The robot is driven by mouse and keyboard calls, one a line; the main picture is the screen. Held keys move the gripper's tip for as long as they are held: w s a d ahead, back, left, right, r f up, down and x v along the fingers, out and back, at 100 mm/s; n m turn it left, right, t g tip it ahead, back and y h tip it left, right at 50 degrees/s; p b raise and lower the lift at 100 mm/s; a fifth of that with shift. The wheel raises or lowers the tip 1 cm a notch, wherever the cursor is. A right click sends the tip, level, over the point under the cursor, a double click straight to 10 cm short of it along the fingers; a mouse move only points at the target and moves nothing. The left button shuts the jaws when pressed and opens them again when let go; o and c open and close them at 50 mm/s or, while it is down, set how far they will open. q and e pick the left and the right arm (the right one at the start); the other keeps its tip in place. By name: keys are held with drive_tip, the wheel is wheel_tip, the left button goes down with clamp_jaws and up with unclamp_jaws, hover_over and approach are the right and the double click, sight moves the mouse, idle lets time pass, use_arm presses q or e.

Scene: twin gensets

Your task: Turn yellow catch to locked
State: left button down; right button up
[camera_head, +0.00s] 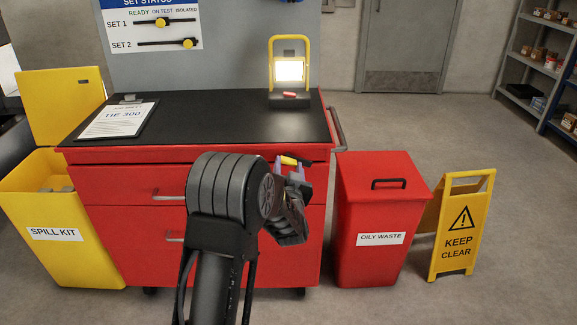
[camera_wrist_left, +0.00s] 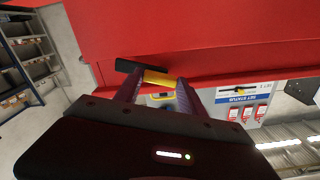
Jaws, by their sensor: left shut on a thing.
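The yellow catch (camera_head: 289,160), with dark ends, shows at the upper right of the red tool cabinet's front (camera_head: 125,181). My left gripper (camera_head: 290,172) is shut on the catch, its purple-grey fingers either side of it. In the left wrist view, the yellow catch (camera_wrist_left: 157,77) lies between the fingertips, with a black end sticking out to the left, against the red cabinet. The fingers partly hide the catch, and I cannot tell from its angle whether it is locked. My right gripper is not in view.
The cabinet's black top (camera_head: 210,120) holds a clipboard (camera_head: 118,120) and a lit yellow work lamp (camera_head: 290,70). A yellow spill kit bin (camera_head: 60,262) stands left; a red oily waste bin (camera_head: 375,265) and yellow keep-clear sign (camera_head: 462,225) stand right. Floor beyond the sign is clear.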

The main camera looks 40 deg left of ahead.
use_arm(q)
drive_tip(key=m+p, duration=0.1)
drive_tip(key=m, duration=0.2)
drive_tip(key=shift+m, duration=0.3)
drive_tip(key=m+p, duration=0.1)
drive_tip(key=m, duration=0.2)
drive_tip(key=shift+m+p, duration=0.4)
drive_tip(key=m+p, duration=0.1)
drive_tip(key=m, duration=0.3)
drive_tip(key=shift+p, duration=0.4)
drive_tip(key=shift+m+p, duration=0.35)
drive_tip(key=shift+m, duration=0.95)
drive_tip(key=c, duration=0.7)
unclamp_jaws()
